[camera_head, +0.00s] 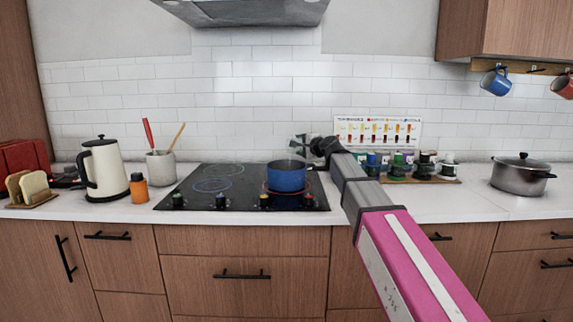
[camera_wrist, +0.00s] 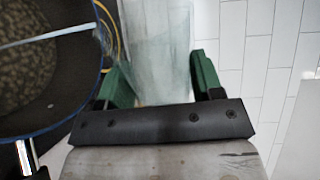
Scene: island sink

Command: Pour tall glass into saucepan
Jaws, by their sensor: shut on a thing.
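The blue saucepan (camera_head: 287,180) sits on a right burner of the black cooktop. In the wrist view the saucepan (camera_wrist: 103,70) is at the left, with a dark wall and a speckled brownish inside. A pale streak crosses it; I cannot tell what it is. My gripper (camera_head: 308,146) is above the saucepan's right side, its green fingers (camera_wrist: 160,85) shut on the tall clear glass (camera_wrist: 160,40). The glass looks tilted beside and above the pan's rim. In the head view the glass (camera_head: 299,142) is small and faint, and its contents cannot be made out.
The cooktop (camera_head: 235,187) is otherwise clear. A kettle (camera_head: 104,170), an orange bottle (camera_head: 139,188) and a utensil crock (camera_head: 161,167) stand left. Spice jars (camera_head: 399,166) and a lidded pot (camera_head: 521,175) stand right. The range hood (camera_head: 240,10) hangs above.

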